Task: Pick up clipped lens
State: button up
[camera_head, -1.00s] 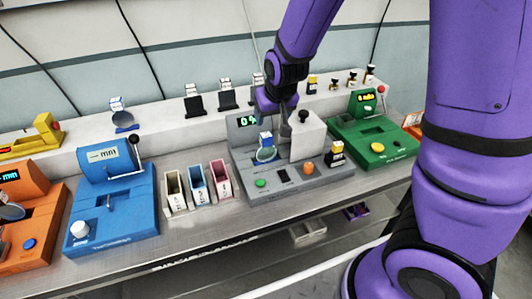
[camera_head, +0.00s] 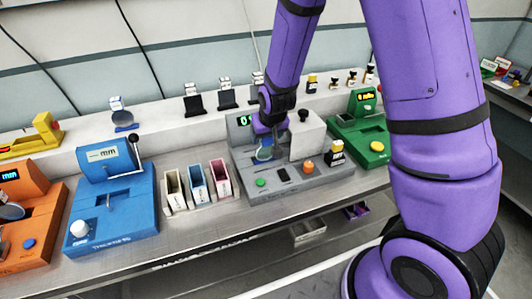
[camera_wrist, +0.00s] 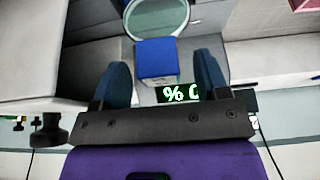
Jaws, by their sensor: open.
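The clipped lens is a round, pale greenish disc (camera_wrist: 157,14) with a blue block-shaped clip (camera_wrist: 156,60). It sits on the grey machine (camera_head: 300,180), and in the head view the lens (camera_head: 264,154) shows just below my gripper (camera_head: 266,132). In the wrist view my gripper's two dark blue fingers are apart, one on each side of the blue clip, with gaps visible. The fingers do not visibly press on it. In the head view my gripper hides most of the clip.
The grey machine's white block (camera_head: 308,138) with a black knob stands just right of my gripper. Three small bins (camera_head: 198,185) and a blue machine (camera_head: 110,205) are to the left. A green machine (camera_head: 358,140) is to the right.

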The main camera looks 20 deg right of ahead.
jog(key=shift+w+f, duration=0.1)
jog(key=shift+f, duration=0.1)
jog(key=shift+c, duration=0.2)
grip_shut()
